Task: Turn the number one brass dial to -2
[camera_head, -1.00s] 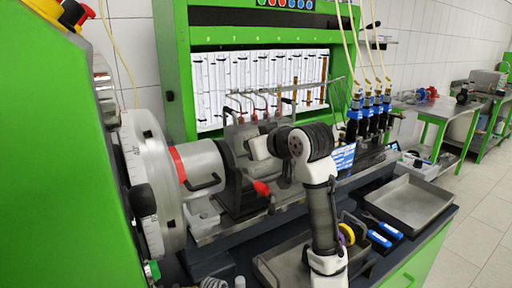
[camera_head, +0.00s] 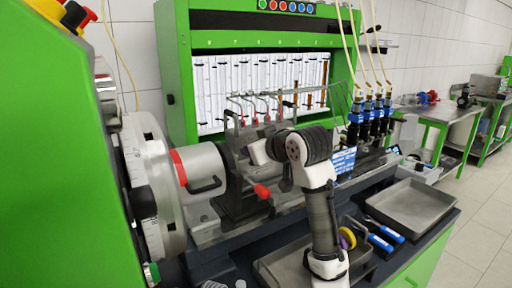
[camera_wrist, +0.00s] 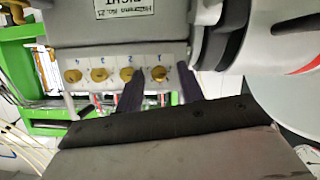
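Several brass dials sit in a row on a pale block in the wrist view, with handwritten numbers above them. The number one brass dial (camera_wrist: 159,73) is the rightmost. The number two brass dial (camera_wrist: 127,74) is just left of it, partly behind a finger. My gripper (camera_wrist: 160,86) has its two dark fingers apart, one on each side of the number one dial. I cannot tell whether either finger touches it. The dial's setting is too small to read. In the head view my arm reaches towards the bench, and its white wrist (camera_head: 262,150) hides the dials.
A grey cylinder with a red band (camera_head: 200,165) and a red-tipped lever (camera_head: 262,191) are left of my arm. Blue-and-black injectors (camera_head: 370,115) stand to the right. An empty metal tray (camera_head: 412,207) lies at the front right. In the wrist view a labelled grey housing (camera_wrist: 120,28) overhangs the dials.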

